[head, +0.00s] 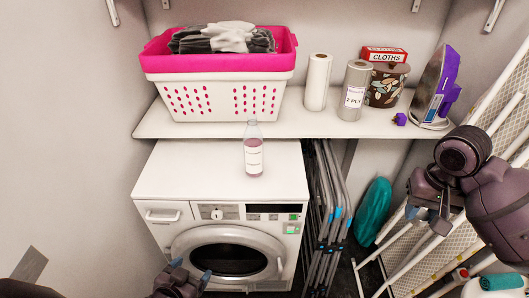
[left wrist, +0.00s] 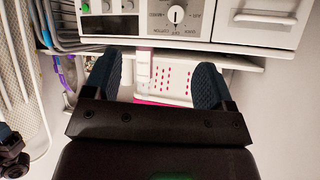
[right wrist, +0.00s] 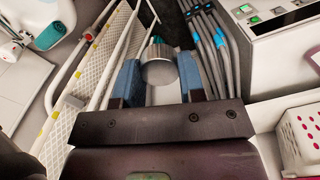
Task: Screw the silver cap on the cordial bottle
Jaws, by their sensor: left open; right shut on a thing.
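The cordial bottle (head: 253,155), clear with a white label and pink liquid, stands upright on top of the white dryer. It also shows upside down between the fingers in the left wrist view (left wrist: 143,72). My left gripper (head: 190,271) is open and empty in front of the dryer, low and apart from the bottle. My right gripper (head: 426,218) is well to the right of the dryer, by the white racks. It is shut on the silver cap (right wrist: 159,70), seen between its fingers in the right wrist view. The cap is hard to make out in the head view.
The dryer top (head: 190,165) is clear around the bottle. Behind it, a shelf (head: 200,129) holds a pink-rimmed laundry basket (head: 215,99), paper rolls (head: 317,83), a patterned bin (head: 386,88) and an iron (head: 435,85). Folded racks (head: 325,215) stand right of the dryer.

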